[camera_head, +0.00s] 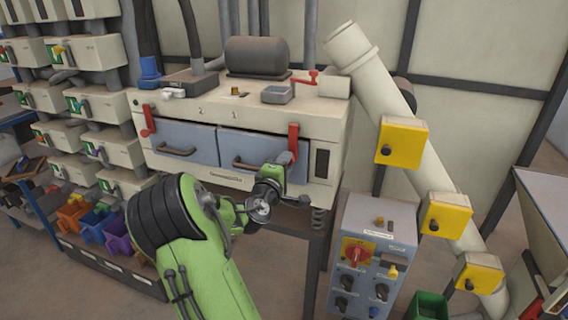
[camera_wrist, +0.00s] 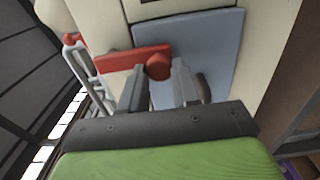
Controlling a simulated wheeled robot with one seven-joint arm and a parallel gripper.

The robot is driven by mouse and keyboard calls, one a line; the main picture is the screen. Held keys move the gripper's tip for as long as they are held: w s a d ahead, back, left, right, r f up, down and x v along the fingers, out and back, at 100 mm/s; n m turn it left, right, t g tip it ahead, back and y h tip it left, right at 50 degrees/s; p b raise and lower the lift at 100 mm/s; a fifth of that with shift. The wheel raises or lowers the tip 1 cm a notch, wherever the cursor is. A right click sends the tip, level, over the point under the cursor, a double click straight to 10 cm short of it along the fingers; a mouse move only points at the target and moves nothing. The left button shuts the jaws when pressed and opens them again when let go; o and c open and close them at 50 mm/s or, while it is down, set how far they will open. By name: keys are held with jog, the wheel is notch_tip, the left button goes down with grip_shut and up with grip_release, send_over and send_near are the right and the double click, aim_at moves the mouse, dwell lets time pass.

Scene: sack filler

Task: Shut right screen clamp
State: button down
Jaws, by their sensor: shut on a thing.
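The right screen clamp (camera_head: 293,138) is a red lever at the right end of the cream screen machine (camera_head: 315,125), beside the blue-grey drawer marked 1 (camera_head: 235,147). In the wrist view, the clamp (camera_wrist: 120,60) shows as a flat red bar with a round red end. My gripper (camera_wrist: 159,80) has its two fingers on either side of that round end and is shut on it. In the head view, my gripper (camera_head: 288,165) is at the lower end of the clamp, partly hidden by my wrist. The left red clamp (camera_head: 148,120) stands roughly upright beside the drawer marked 2 (camera_head: 185,140).
A control box (camera_head: 370,255) with a red knob stands right of the machine, below my gripper. A sloping cream pipe (camera_head: 400,120) with yellow boxes runs behind it. Shelves of cream bins (camera_head: 95,105) stand at left. A dark drawer handle (camera_wrist: 203,90) is close to my fingers.

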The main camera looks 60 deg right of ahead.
jog(key=shift+f, duration=0.1)
jog(key=c, duration=0.8)
grip_release()
jog(key=s+a+b, duration=0.2)
jog(key=a+b, duration=0.2)
jog(key=a, duration=1.1)
jog(key=shift+s+a, duration=0.3)
